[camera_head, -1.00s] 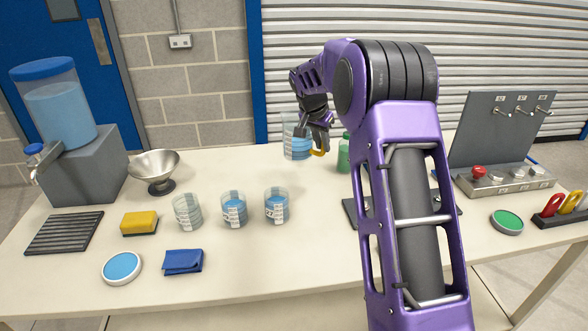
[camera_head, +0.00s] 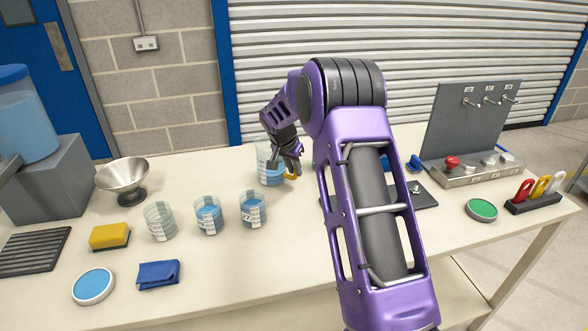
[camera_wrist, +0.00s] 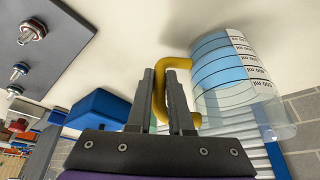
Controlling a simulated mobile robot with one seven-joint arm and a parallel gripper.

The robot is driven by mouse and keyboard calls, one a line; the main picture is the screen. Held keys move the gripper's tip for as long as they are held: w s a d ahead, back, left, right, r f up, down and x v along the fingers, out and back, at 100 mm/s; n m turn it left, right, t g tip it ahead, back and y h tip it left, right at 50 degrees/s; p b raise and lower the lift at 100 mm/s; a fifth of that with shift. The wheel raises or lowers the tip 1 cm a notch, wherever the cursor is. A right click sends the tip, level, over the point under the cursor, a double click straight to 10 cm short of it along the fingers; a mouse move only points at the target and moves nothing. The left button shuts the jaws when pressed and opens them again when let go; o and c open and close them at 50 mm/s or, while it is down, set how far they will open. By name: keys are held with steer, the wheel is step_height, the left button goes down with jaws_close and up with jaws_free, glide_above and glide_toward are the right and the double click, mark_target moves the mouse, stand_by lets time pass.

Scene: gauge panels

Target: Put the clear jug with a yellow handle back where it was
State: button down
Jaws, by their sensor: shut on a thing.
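The clear jug (camera_head: 268,169) with blue liquid stands upright at the back middle of the table, just behind the row of cups. Whether its base touches the table is hard to tell. My gripper (camera_head: 289,173) is shut on its yellow handle, on the jug's right side. In the wrist view, the two dark fingers of my gripper (camera_wrist: 164,97) close around the yellow handle (camera_wrist: 158,85). The jug (camera_wrist: 235,75) shows its printed ml scale and blue liquid there. My arm hides part of the table to the right of the jug.
Cups with blue liquid (camera_head: 208,216) stand in front of the jug, beside an emptier cup (camera_head: 158,222). Table around the jug's left is clear.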

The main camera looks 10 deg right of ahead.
steer(key=shift+f, duration=0.15)
steer(key=c, duration=0.8)
jaws_free()
steer(key=shift+r, duration=0.3)
steer(key=v, duration=1.2)
steer(key=shift+f, duration=0.1)
